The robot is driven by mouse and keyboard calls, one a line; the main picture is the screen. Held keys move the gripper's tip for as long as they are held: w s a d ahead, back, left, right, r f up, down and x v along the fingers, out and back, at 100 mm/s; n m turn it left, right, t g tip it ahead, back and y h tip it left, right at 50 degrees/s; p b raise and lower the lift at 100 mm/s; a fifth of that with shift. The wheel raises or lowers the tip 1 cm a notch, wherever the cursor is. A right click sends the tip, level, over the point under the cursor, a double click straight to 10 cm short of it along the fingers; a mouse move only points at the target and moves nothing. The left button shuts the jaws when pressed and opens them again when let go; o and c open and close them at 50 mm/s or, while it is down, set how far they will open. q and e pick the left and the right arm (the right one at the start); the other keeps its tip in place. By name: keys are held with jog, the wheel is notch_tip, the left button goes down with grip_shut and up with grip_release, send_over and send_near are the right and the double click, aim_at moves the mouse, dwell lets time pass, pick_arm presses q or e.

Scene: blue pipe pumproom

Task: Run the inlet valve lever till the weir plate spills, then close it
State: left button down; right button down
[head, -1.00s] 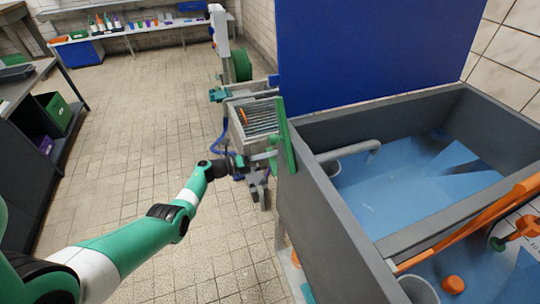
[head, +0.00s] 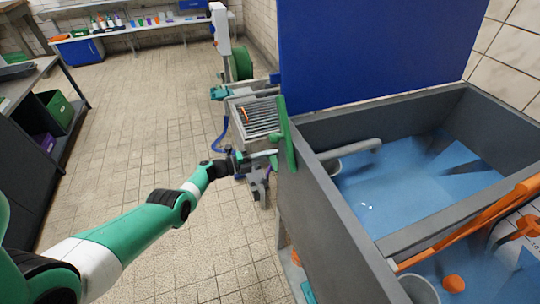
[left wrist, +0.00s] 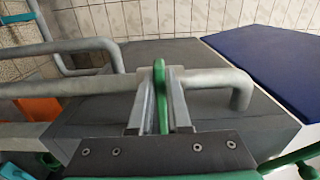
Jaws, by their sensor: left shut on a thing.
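The green inlet valve lever (head: 284,128) stands nearly upright at the left wall of the grey tank (head: 335,235). My left gripper (head: 272,157) reaches it from the left. In the left wrist view the lever (left wrist: 160,92) is between the two fingers of my left gripper (left wrist: 161,108), which are shut on it. A grey inlet pipe (head: 348,149) bends over the blue water (head: 400,195) in the tank. A grey wall (head: 455,220) divides the tank; I cannot tell which part is the weir plate. My right gripper is out of view.
An orange bar (head: 475,228) crosses the tank's right side, above an orange float-like piece (head: 453,284). A tall blue panel (head: 375,50) stands behind. A grated basin (head: 255,118) is beyond the lever. The tiled floor (head: 130,140) to the left is clear.

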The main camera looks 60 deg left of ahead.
pick_arm(q)
jog(key=shift+f, duration=0.1)
jog(key=c, duration=0.9)
grip_release()
jog(key=shift+s, duration=0.2)
jog(key=s+p, duration=0.1)
jog(key=s, duration=0.2)
jog(key=s+p, duration=0.1)
jog(key=s, duration=0.3)
jog(key=s+a+p, duration=0.1)
jog(key=s+p, duration=0.1)
jog(key=s, duration=0.2)
jog(key=shift+s, duration=0.1)
